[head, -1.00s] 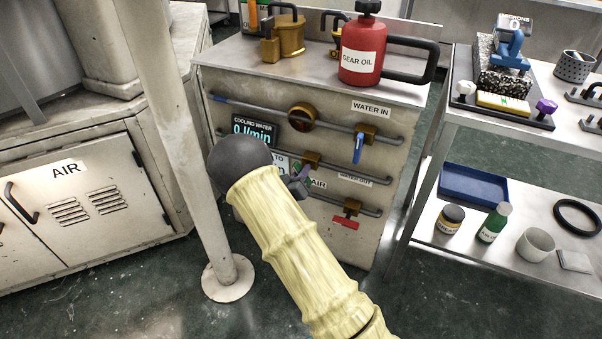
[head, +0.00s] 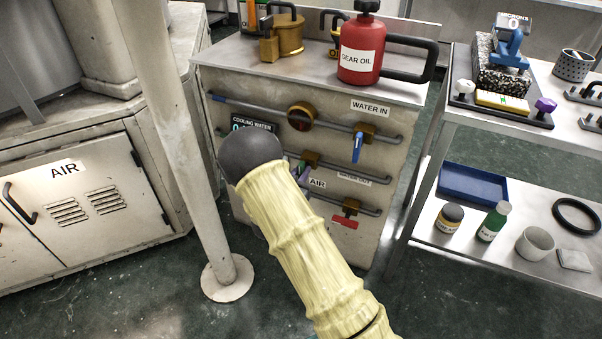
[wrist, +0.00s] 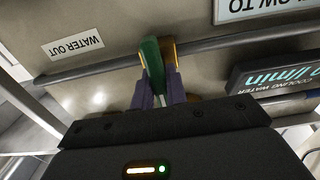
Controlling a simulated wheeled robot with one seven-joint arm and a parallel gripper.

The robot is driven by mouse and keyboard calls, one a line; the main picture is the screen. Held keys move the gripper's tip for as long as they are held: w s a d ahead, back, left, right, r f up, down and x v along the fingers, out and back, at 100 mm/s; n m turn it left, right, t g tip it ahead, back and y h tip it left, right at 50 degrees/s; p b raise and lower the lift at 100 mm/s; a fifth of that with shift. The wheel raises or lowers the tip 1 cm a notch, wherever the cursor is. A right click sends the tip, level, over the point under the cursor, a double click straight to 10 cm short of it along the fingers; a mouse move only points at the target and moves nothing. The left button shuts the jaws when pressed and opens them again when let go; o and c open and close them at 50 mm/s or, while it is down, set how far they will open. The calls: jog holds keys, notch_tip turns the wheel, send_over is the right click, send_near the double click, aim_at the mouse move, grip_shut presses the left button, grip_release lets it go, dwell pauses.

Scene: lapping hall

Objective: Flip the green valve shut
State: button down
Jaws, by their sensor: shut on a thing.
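The green valve's handle (wrist: 152,62) shows in the wrist view, lying across its pipe beside the brass valve body (wrist: 170,52). My gripper (wrist: 157,90) is shut on the handle, with its purple fingers on either side of the handle's near end. In the head view the valve's brass body (head: 310,158) sits on the middle pipe of the cabinet front. My gripper (head: 302,172) is at the handle there, and my forearm and dark wrist hide part of it.
A blue-handled valve (head: 358,148) hangs down at the upper right, and a red-handled valve (head: 345,222) is on the lower pipe. The cooling water display (head: 240,124) is partly hidden by my arm. A white post (head: 180,140) stands close on the left. A shelf cart (head: 470,225) stands right.

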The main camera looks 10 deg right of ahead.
dwell(0.4)
jog(key=c, duration=1.4)
grip_release()
jog(key=shift+c, duration=0.2)
jog(key=p+v, duration=0.4)
jog(key=v, duration=1.3)
jog(key=shift+s+a+p, duration=0.15)
jog(key=shift+s+p, duration=0.05)
jog(key=shift+p, duration=0.2)
